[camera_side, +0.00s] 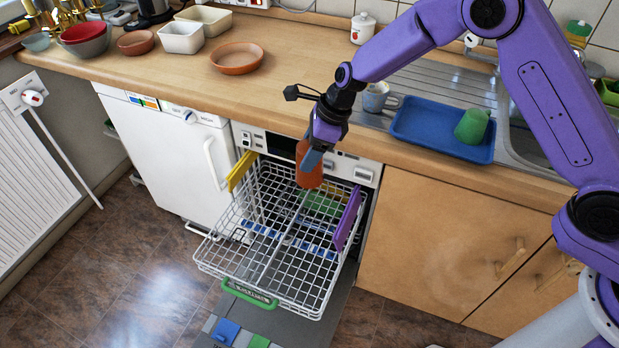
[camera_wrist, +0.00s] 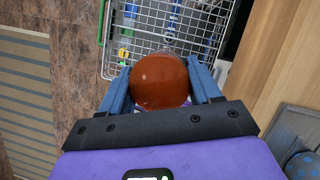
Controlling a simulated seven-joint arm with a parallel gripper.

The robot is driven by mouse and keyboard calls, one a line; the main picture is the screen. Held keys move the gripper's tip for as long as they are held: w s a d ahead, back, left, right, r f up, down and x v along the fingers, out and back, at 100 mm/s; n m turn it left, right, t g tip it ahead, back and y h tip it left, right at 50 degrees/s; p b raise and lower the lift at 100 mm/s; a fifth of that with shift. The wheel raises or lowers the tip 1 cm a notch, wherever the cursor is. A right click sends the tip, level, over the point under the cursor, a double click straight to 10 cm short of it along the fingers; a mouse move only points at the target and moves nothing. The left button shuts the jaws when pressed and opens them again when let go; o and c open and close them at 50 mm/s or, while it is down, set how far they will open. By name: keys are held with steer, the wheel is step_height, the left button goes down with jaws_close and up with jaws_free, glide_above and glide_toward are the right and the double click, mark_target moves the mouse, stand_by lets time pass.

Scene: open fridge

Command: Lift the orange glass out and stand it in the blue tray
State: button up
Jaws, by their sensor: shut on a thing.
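The orange glass (camera_side: 310,172) is between the fingers of my gripper (camera_side: 313,158), at the back of the pulled-out white dishwasher rack (camera_side: 270,262), just in front of the counter edge. I cannot tell whether its lower end is clear of the rack wires. In the wrist view the glass (camera_wrist: 159,82) shows as a round orange-brown end between the two blue fingers (camera_wrist: 160,92). The blue tray (camera_side: 428,142) lies on the counter to the right. A green cup (camera_side: 471,126) stands in its right part; the tray's left and middle are bare.
A grey-blue mug (camera_side: 376,97) stands left of the tray, and the sink (camera_side: 520,130) is to its right. A purple panel (camera_side: 347,218) and a yellow panel (camera_side: 242,170) stand at the rack's sides. Bowls, including a terracotta dish (camera_side: 237,58), are on the left counter.

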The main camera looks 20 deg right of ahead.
step_height(320, 180, up, 21)
steer(key=d, duration=3)
steer(key=f, duration=0.4)
steer(key=shift+w+d+f, duration=0.15)
steer(key=shift+d+f, duration=0.1)
steer(key=shift+f, duration=0.1)
step_height(320, 180, down, 8)
steer(key=shift+f, duration=0.5)
steer(key=o, duration=1.3)
